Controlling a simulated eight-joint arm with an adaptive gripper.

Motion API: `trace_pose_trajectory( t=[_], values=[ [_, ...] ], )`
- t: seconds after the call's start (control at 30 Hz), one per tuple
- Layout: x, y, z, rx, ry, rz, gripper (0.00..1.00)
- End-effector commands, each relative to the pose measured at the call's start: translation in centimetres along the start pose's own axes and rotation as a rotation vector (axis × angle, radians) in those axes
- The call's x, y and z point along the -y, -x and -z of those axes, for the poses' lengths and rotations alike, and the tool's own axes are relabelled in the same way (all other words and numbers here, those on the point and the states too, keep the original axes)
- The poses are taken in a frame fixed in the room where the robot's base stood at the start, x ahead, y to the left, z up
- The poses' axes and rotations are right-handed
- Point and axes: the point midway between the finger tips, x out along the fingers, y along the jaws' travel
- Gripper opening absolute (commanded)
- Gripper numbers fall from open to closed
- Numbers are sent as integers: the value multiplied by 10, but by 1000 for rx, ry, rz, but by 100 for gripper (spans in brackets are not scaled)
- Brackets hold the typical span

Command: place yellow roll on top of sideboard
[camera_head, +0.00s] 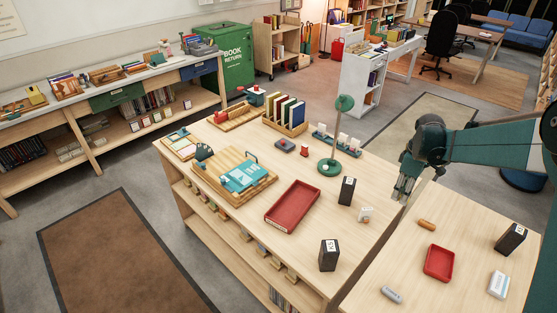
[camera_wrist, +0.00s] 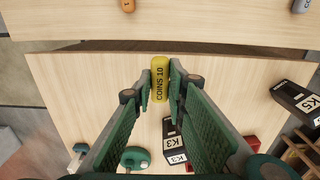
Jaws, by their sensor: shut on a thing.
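The yellow roll (camera_wrist: 160,78), marked COINS 10, is upright in the wrist view between the two fingertips of my gripper (camera_wrist: 160,88). My gripper is shut on it. In the head view my gripper (camera_head: 403,190) is above the right edge of the central wooden counter (camera_head: 240,220), by the gap to a lower-right wooden top (camera_head: 457,205). The roll cannot be made out there. No furniture is labelled as the sideboard; the lower-right top seems to be it, but I cannot be sure.
The lower-right top holds an orange roll (camera_head: 427,224), a grey roll (camera_head: 391,295), a red tray (camera_head: 439,262), a black box (camera_head: 510,239) and a white item (camera_head: 497,285), with bare wood between. Black boxes (camera_head: 347,190) and a green lamp (camera_head: 330,166) stand on the counter.

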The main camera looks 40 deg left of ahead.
Motion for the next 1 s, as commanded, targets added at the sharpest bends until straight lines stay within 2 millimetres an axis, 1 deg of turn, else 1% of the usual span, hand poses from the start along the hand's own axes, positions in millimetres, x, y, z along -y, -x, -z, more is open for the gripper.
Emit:
trace_pose_trajectory(
  t=[0.03,0.2,0.3,0.43,0.63,1.0],
  values=[
    [-5,-2,12,0,1,0,1],
    [-20,-8,49,0,-1,0,1],
    [-26,-12,67,0,-2,0,1],
    [-32,-16,84,0,-3,0,1],
    [-35,-18,97,0,-5,0,1],
    [-36,-19,98,0,-5,0,1]
  ],
)
